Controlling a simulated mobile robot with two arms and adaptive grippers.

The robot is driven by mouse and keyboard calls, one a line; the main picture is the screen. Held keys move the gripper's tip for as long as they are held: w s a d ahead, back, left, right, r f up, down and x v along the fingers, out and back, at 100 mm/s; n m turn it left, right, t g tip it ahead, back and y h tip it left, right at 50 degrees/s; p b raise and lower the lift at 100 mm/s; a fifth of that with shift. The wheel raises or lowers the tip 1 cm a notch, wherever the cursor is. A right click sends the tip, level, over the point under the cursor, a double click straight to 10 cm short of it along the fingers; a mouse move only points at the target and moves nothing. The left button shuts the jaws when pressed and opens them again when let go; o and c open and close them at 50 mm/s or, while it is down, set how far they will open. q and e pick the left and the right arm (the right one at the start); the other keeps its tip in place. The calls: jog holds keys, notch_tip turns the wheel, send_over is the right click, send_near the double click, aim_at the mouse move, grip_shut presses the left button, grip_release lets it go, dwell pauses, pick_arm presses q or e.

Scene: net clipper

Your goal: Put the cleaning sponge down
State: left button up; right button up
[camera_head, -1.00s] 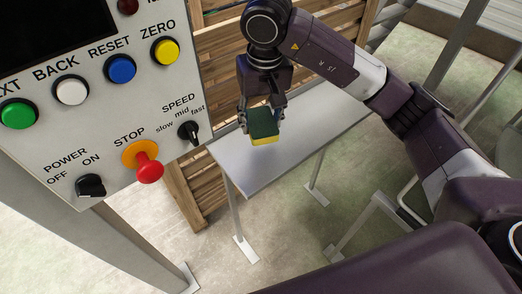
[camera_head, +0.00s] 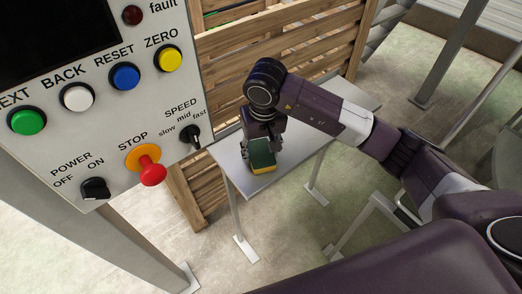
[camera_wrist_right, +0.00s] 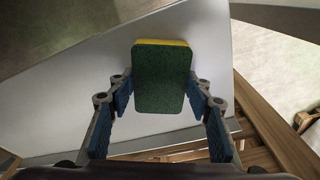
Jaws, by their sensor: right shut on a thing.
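The cleaning sponge (camera_head: 262,154) is green on one face and yellow on the other. My right gripper (camera_head: 262,146) is shut on it, over the near-left part of a grey table (camera_head: 226,160). In the right wrist view the sponge (camera_wrist_right: 162,78) shows its green face between the two blue-padded fingers, with a thin yellow edge at the top. The table's pale top (camera_wrist_right: 75,105) lies behind it. I cannot tell whether the sponge touches the tabletop. My left gripper is out of view.
A control panel (camera_head: 110,130) with coloured buttons and a red stop knob (camera_head: 152,172) stands close on the left. A slatted wooden crate (camera_head: 225,40) is behind the table. The tabletop right of the gripper (camera_head: 320,118) looks bare.

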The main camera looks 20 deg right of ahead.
aim_at(263, 157)
jog(key=shift+f, duration=0.1)
jog(key=shift+o, duration=1.3)
jog(key=o, duration=0.5)
jog(key=shift+c, duration=0.2)
jog(key=shift+r, duration=0.5)
notch_tip(263, 157, up, 11)
jog(key=s+b, duration=0.1)
jog(key=b, duration=0.1)
jog(key=shift+s, duration=0.25)
jog(key=shift+r, duration=0.1)
